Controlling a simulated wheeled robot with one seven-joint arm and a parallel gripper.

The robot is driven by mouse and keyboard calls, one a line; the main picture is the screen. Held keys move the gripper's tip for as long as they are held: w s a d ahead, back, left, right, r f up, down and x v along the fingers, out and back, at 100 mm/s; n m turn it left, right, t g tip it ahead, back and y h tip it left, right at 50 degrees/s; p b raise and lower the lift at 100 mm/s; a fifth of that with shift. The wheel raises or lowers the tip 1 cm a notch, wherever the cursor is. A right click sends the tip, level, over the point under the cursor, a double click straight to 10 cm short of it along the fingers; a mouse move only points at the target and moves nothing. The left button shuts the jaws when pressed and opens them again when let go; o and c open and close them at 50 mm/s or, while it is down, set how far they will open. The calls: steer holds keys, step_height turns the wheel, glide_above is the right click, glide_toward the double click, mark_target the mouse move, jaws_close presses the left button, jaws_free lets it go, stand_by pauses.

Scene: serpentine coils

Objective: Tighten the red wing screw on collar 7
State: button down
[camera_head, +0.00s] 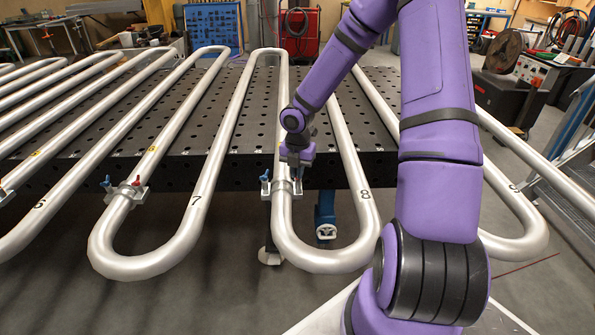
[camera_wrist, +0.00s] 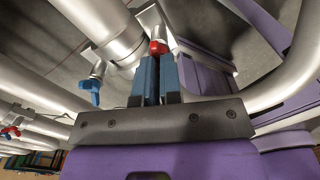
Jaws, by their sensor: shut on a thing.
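My gripper (camera_head: 297,158) is at the right side of a metal collar (camera_head: 284,187) on the left leg of the pipe bend whose right leg is marked 8. The number 7 (camera_head: 196,199) stands on the pipe leg just left of this collar. In the wrist view my blue fingers (camera_wrist: 158,66) are shut on the red wing screw (camera_wrist: 158,47), whose red top shows at the fingertips. The collar's blue wing screw (camera_head: 265,177) stands free on its left side and also shows in the wrist view (camera_wrist: 90,88). In the head view the red screw is hidden by my gripper.
Another collar (camera_head: 127,191) with red and blue wing screws sits on the bend to the left. Long steel pipes run over a perforated black table (camera_head: 250,130). The pipe leg marked 8 (camera_head: 364,194) stands close to the right of my gripper.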

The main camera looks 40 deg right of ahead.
steer(key=shift+m, duration=0.3)
steer(key=m, duration=0.3)
steer(key=shift+w+a+m, duration=0.1)
steer(key=shift+m, duration=0.2)
steer(key=m, duration=0.3)
steer(key=shift+w+m, duration=0.1)
steer(key=shift+m, duration=0.3)
steer(key=m, duration=0.4)
steer(key=shift+w, duration=0.15)
steer(key=m, duration=0.4)
steer(key=shift+w, duration=0.1)
steer(key=m, duration=0.7)
steer(key=shift+d+r, duration=0.1)
steer(key=shift+d, duration=0.15)
steer(key=m, duration=0.4)
steer(key=shift+d, duration=0.1)
steer(key=shift+d+m, duration=0.1)
steer(key=shift+m, duration=1.6)
